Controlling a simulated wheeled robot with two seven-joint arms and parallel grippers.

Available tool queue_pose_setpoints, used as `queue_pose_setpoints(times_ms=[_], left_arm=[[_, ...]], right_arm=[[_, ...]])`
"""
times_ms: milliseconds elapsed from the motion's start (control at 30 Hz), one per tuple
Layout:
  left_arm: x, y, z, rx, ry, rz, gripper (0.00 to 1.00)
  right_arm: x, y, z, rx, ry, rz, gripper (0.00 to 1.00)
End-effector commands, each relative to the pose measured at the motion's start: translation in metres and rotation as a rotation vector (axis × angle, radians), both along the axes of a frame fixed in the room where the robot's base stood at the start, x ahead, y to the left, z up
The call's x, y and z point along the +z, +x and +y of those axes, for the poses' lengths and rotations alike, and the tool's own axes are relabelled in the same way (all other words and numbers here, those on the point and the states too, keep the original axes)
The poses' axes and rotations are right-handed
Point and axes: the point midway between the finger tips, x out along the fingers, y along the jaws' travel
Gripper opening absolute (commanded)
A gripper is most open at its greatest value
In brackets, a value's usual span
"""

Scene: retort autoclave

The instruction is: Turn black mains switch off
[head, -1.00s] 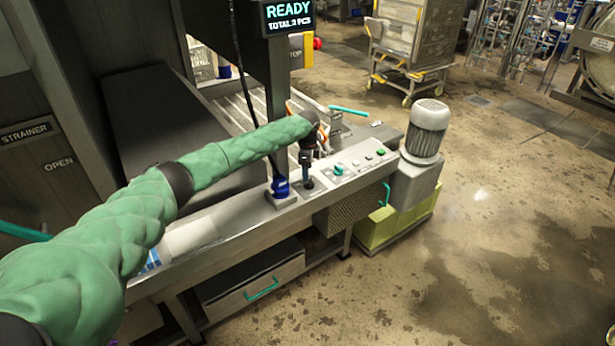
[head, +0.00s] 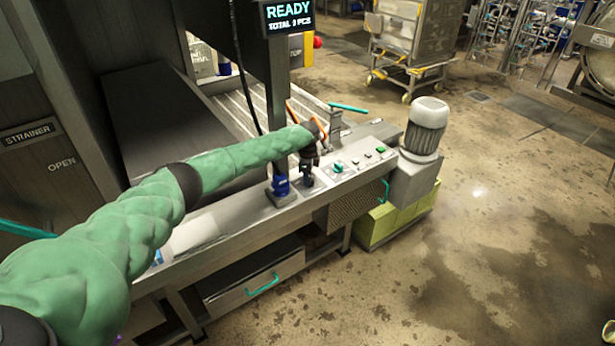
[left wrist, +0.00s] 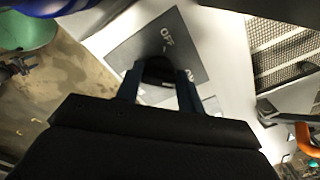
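The black mains switch (left wrist: 158,70) is a dark knob on a grey plate (left wrist: 138,50) in the left wrist view. OFF is printed above it, and part of another label shows beside the right fingertip. My left gripper (left wrist: 159,80) is over the switch with its two fingers apart, one on each side of the knob. I cannot tell whether they touch it. In the head view my left gripper (head: 307,172) points down at the panel and mostly hides the switch. The knob's exact pointing direction is unclear. My right gripper is out of view.
The control panel (head: 358,168) also carries a teal knob (head: 338,167) and small buttons to the right. A blue fitting (head: 281,186) at a post foot stands close left of my gripper. A grey motor (head: 427,125) stands at the right end. Open floor lies right.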

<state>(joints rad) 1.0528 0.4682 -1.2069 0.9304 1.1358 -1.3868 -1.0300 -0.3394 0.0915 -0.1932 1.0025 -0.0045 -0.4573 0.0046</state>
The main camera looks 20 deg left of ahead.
Motion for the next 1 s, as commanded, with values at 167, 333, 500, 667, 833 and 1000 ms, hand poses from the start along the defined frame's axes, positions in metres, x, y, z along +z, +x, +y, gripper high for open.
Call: queue_pose_setpoints(times_ms=[167,333,500,667,833,1000], left_arm=[[0.001,0.000,0.000,0.007,-0.001,-0.001,0.15],[0.001,0.000,0.000,0.050,-0.002,-0.001,0.15],[0.001,-0.001,-0.001,0.147,-0.003,0.000,0.15],[0.001,-0.002,-0.001,0.280,-0.003,0.001,0.15],[0.002,-0.002,-0.002,0.442,-0.003,0.000,0.15],[0.002,-0.003,-0.002,0.604,-0.002,0.001,0.15]], right_arm=[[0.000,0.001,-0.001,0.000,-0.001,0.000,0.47],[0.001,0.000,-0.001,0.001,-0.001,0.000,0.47],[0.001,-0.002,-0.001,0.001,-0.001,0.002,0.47],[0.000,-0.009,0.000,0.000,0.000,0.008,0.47],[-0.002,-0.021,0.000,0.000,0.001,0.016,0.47],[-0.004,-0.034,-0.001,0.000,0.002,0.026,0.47]])
